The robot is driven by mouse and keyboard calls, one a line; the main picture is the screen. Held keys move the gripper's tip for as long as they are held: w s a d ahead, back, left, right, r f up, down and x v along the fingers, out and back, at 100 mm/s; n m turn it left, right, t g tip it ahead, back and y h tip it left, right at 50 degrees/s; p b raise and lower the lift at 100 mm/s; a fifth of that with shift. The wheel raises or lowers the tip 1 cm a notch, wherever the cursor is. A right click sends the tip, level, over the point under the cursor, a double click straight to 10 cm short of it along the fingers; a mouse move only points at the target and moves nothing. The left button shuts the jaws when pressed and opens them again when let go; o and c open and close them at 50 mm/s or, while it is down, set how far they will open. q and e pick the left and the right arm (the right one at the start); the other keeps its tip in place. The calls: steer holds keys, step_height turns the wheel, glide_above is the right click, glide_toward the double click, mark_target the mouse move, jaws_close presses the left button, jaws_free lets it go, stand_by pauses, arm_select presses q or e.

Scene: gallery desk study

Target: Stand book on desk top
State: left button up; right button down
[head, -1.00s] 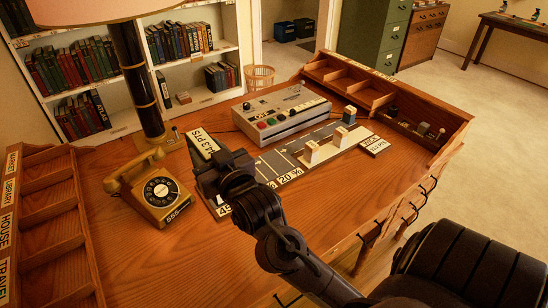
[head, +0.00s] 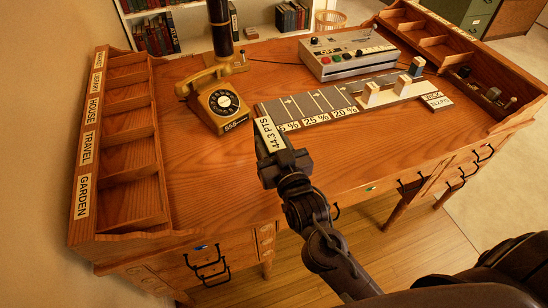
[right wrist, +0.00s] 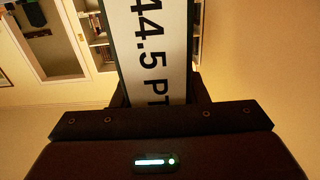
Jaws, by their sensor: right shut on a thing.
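My right gripper (head: 281,158) is shut on the book (head: 267,133), a slim dark-edged volume with a white label. In the right wrist view the book (right wrist: 160,45) stands out from between the fingers, its label reading "44.5 PT" with the end hidden. In the head view the gripper and book are over the front middle of the wooden desk top (head: 215,160). I cannot tell whether the book touches the desk. My left gripper is not in view.
A yellow telephone (head: 219,98) stands behind and left of the book. A labelled rack (head: 88,150) lines the left edge. A grey lane board (head: 310,103), a control box (head: 345,55) and a wooden tray (head: 440,48) fill the right. Desk between rack and book is clear.

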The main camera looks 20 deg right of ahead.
step_height(320, 180, down, 3)
steer(key=shift+f, duration=0.1)
step_height(320, 180, down, 4)
steer(key=shift+r, duration=0.15)
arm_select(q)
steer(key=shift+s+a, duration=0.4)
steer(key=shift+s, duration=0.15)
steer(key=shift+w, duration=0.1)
arm_select(e)
steer(key=c, duration=0.8)
jaws_free()
steer(key=shift+f, duration=0.2)
steer(key=shift+c, duration=0.2)
steer(key=shift+r, duration=0.1)
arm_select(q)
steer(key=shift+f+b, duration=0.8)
arm_select(e)
steer(key=s, duration=1.2)
steer(key=shift+d, duration=0.2)
